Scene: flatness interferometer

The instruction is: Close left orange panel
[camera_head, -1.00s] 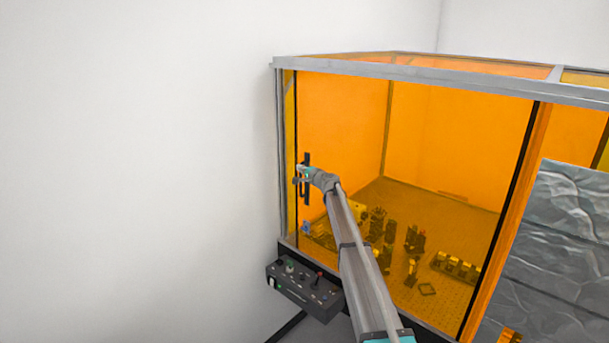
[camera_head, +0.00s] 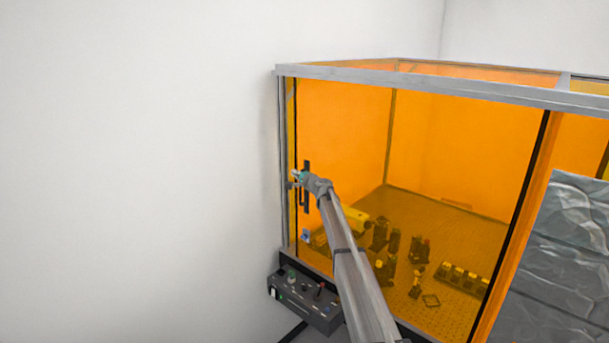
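The left orange panel (camera_head: 440,150) is a large see-through sheet on the front of the enclosure. Its dark left edge stands close to the grey left corner post (camera_head: 283,160), with a narrow yellowish strip between them. A black upright handle (camera_head: 306,200) is near that left edge. My gripper (camera_head: 296,178) is at the handle's upper part, with my arm reaching up to it from the lower right. The gripper is small and overlaps the handle, so I cannot tell whether its fingers are shut or touching it.
A black control box (camera_head: 305,305) with knobs sticks out below the panel's lower left corner. Optical parts (camera_head: 420,250) stand on the breadboard inside, behind the panel. A grey, creased covering (camera_head: 565,250) is at the right. Plain white wall fills the left.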

